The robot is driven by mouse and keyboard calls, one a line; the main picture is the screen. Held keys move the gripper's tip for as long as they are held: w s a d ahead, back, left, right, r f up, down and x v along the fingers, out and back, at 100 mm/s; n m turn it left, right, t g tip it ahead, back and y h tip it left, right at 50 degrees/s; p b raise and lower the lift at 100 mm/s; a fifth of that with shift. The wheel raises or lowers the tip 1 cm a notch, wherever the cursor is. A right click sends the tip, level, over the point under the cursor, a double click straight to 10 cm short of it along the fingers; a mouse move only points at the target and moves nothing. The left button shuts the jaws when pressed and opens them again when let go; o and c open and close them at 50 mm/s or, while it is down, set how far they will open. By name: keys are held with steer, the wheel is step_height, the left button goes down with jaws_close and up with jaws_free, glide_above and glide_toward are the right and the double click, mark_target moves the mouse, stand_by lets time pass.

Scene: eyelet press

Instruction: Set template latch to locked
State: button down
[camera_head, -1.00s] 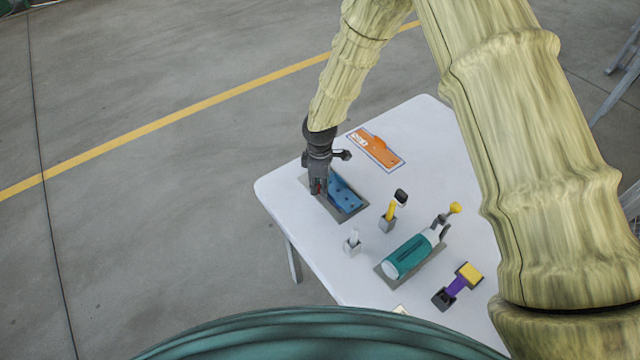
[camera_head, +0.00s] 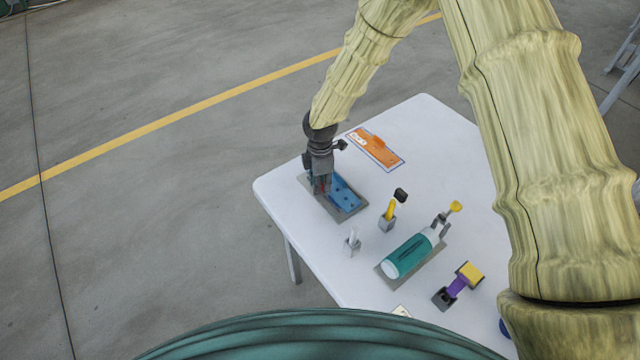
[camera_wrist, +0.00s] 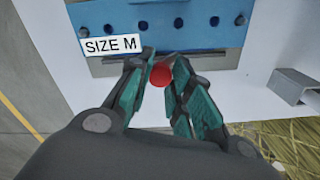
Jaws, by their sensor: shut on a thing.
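A blue template (camera_head: 345,193) with a row of holes lies on a grey plate (camera_head: 331,207) at the left of the table. In the wrist view the blue template (camera_wrist: 195,22) carries a "SIZE M" label (camera_wrist: 111,45). A red knob (camera_wrist: 161,75), which looks like the latch handle, sits between the fingertips. My gripper (camera_head: 322,190) is over the left part of the template, and in the wrist view my gripper (camera_wrist: 158,78) is shut on the red knob. The rest of the latch is hidden, so its setting cannot be read.
An orange template (camera_head: 375,149) lies behind. A yellow-handled tool (camera_head: 390,210) and a small white peg in a block (camera_head: 352,243) stand to the right. A teal cylindrical press (camera_head: 408,256) and a purple-and-yellow tool (camera_head: 459,285) are nearer the front right. The white table (camera_head: 290,190) is clear at its left edge.

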steer(key=n, duration=0.3)
steer(key=w+n, duration=0.1)
steer(key=n, duration=0.3)
steer(key=shift+d+r, duration=0.1)
steer(key=shift+r, duration=0.05)
steer(key=shift+w, duration=0.1)
stand_by(0.3)
steer(key=c, duration=1.3)
jaws_free()
steer(key=shift+o, duration=0.2)
step_height(320, 180, up, 12)
steer(key=shift+d, duration=0.1)
